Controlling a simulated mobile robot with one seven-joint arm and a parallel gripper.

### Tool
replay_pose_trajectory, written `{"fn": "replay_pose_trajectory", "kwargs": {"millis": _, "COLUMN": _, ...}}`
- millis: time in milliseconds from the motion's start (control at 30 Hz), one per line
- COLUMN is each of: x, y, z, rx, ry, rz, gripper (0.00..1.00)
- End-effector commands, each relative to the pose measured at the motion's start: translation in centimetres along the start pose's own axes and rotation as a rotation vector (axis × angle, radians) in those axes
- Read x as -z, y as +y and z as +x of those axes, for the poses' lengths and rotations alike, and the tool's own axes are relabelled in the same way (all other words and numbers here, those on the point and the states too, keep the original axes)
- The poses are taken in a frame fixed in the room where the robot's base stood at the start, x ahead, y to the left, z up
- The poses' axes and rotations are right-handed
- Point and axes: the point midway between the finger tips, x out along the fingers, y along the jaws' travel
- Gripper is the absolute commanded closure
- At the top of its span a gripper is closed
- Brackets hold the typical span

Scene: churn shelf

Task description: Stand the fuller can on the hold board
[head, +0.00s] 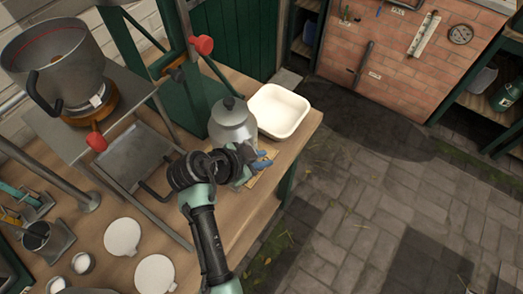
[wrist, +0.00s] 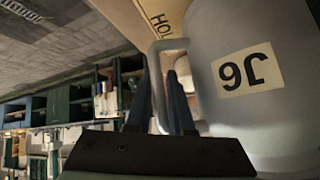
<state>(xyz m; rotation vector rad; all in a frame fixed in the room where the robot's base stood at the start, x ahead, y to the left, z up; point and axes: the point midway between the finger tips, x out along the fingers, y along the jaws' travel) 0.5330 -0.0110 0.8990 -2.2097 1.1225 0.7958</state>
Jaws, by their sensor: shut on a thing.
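A grey metal can (head: 231,121) with a domed lid and dark knob stands upright near the right end of the wooden bench. In the wrist view the can (wrist: 215,80) fills the right side, with a pale label in dark characters upside down. My gripper (head: 262,158) is at its near right side. Its fingers (wrist: 164,68) are shut on the can's side handle (wrist: 170,44). The pale hold board (head: 262,172) shows beside the can and partly under my gripper; its lettering shows in the wrist view (wrist: 165,14). I cannot tell whether the can rests on it.
A cream tub (head: 278,111) sits close behind the can, to the right. A green press frame (head: 190,100) and a metal stand with a large pot (head: 55,65) are to the left. White discs (head: 122,237) lie at the front left. Paved floor is open beyond the bench edge.

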Motion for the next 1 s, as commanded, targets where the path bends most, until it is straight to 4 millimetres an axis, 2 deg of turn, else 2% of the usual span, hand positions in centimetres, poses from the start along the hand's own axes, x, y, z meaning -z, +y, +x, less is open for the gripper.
{"fn": "replay_pose_trajectory", "kwargs": {"millis": 133, "x": 0.3, "y": -0.4, "z": -0.2, "rx": 0.010, "ry": 0.005, "rz": 0.007, "gripper": 1.00}}
{"fn": "replay_pose_trajectory", "kwargs": {"millis": 167, "x": -0.1, "y": 0.0, "z": 0.0, "rx": -0.001, "ry": -0.002, "rz": -0.002, "gripper": 0.78}}
{"fn": "replay_pose_trajectory", "kwargs": {"millis": 300, "x": -0.1, "y": 0.0, "z": 0.0, "rx": -0.001, "ry": -0.002, "rz": -0.002, "gripper": 0.53}}
{"fn": "replay_pose_trajectory", "kwargs": {"millis": 333, "x": -0.1, "y": 0.0, "z": 0.0, "rx": -0.001, "ry": -0.001, "rz": -0.002, "gripper": 0.50}}
{"fn": "replay_pose_trajectory", "kwargs": {"millis": 667, "x": 0.0, "y": -0.1, "z": -0.6, "rx": 0.001, "ry": 0.000, "rz": 0.000, "gripper": 0.50}}
{"fn": "replay_pose_trajectory", "kwargs": {"millis": 767, "x": 0.1, "y": -0.1, "z": -1.8, "rx": 0.003, "ry": 0.001, "rz": 0.001, "gripper": 0.50}}
{"fn": "replay_pose_trajectory", "kwargs": {"millis": 1000, "x": 0.0, "y": -0.2, "z": -7.0, "rx": 0.005, "ry": 0.000, "rz": 0.000, "gripper": 0.50}}
